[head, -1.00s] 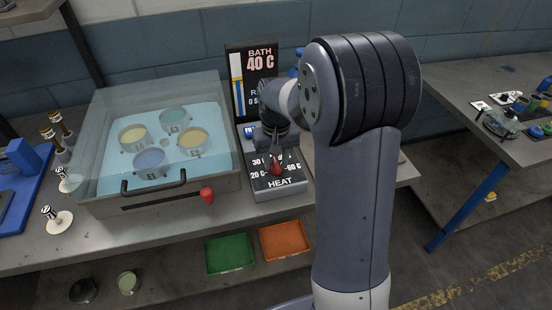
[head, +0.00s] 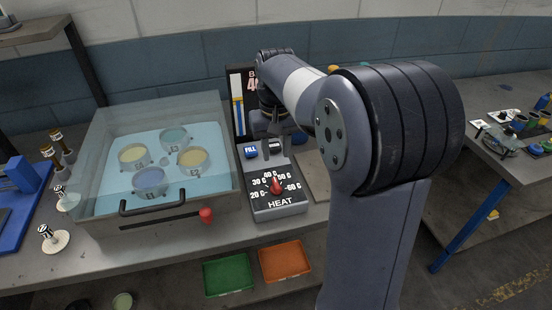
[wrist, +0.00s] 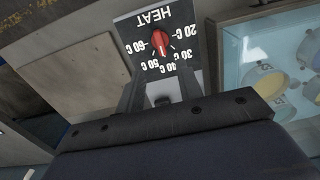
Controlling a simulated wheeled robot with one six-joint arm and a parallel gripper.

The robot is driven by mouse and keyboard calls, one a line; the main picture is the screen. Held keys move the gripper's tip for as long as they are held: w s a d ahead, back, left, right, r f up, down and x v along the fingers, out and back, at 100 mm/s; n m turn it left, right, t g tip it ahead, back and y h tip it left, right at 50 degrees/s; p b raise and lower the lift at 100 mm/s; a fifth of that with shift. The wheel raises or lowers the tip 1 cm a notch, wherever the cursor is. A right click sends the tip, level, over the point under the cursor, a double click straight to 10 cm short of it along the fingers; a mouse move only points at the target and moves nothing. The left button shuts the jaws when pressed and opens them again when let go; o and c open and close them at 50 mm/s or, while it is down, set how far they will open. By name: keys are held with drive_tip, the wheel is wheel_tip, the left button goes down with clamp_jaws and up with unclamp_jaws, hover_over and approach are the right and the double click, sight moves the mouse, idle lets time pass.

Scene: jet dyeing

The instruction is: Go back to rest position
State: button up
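My gripper (wrist: 160,88) shows in the wrist view with its two dark fingers apart and nothing between them. In the head view my gripper (head: 268,130) is above the back of the heat control box, in front of the display, partly hidden by my arm. The heat control box (head: 262,206) has a red knob (head: 277,186) on a dial marked in degrees; the knob also shows in the wrist view (wrist: 161,42). My gripper is clear of the knob. A blue FILL button (head: 250,151) is behind the dial.
A clear-covered bath (head: 215,135) with several cups stands left of the box, with a black handle (head: 152,205) in front. A green tray (head: 228,274) and an orange tray (head: 285,261) lie below. The display (head: 237,100) is mostly hidden behind my arm. Another table (head: 520,165) is right.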

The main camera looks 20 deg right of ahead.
sight(276, 183)
idle(0.3)
wheel_tip(276, 183, down, 11)
drive_tip(key=shift+r+p, duration=0.2)
drive_tip(key=shift+p, duration=0.15)
drive_tip(key=shift+f, duration=0.1)
drive_tip(key=shift+n, duration=1.1)
